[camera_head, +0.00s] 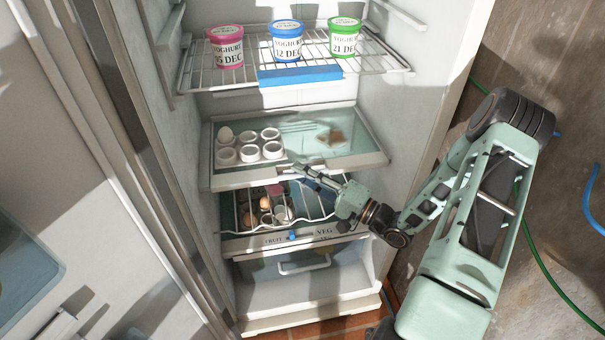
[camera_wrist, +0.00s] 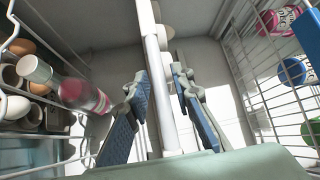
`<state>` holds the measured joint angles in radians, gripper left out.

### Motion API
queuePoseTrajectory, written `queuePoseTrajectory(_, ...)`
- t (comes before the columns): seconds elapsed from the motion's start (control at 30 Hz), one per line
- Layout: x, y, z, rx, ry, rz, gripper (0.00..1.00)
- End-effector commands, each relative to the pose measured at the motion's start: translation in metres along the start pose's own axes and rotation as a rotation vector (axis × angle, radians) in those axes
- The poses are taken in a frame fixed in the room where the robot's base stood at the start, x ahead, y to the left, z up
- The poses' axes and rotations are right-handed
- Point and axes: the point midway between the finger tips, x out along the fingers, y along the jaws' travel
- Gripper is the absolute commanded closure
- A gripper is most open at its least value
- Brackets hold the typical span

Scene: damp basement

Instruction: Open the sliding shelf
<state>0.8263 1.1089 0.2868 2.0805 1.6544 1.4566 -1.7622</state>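The sliding shelf appears to be the glass shelf (camera_head: 375,158) with a pale front rim, in the middle of the open fridge. My gripper (camera_head: 303,172) is at this front rim, reaching in from the right. In the wrist view the rim shows as a white upright bar (camera_wrist: 163,60). The two blue-padded fingers of my gripper (camera_wrist: 159,74) stand on either side of it, with small gaps that suggest they are open around it. Whether a fingertip touches the rim is unclear.
A white egg holder (camera_head: 250,153) with one egg stands on the glass shelf. Above, a wire shelf (camera_head: 205,75) carries three yoghurt tubs (camera_head: 287,42). Below are a wire rack (camera_head: 320,210) with eggs and a bottle (camera_wrist: 82,95), and a fruit/veg drawer (camera_head: 303,266). The fridge door stands open left.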

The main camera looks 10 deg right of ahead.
Motion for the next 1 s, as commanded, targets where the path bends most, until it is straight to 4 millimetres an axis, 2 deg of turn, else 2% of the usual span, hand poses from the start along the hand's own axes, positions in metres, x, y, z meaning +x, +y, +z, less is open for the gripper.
queuePoseTrajectory(0.03, 0.000, 0.000, 0.000, 0.000, 0.000, 0.000, 0.86)
queuePoseTrajectory(0.17, 0.000, 0.000, 0.000, 0.000, 0.000, 0.000, 1.00)
queuePoseTrajectory(0.67, -0.003, -0.001, 0.003, 0.001, 0.000, 0.000, 1.00)
queuePoseTrajectory(1.0, -0.037, -0.010, 0.035, 0.004, 0.003, 0.001, 1.00)
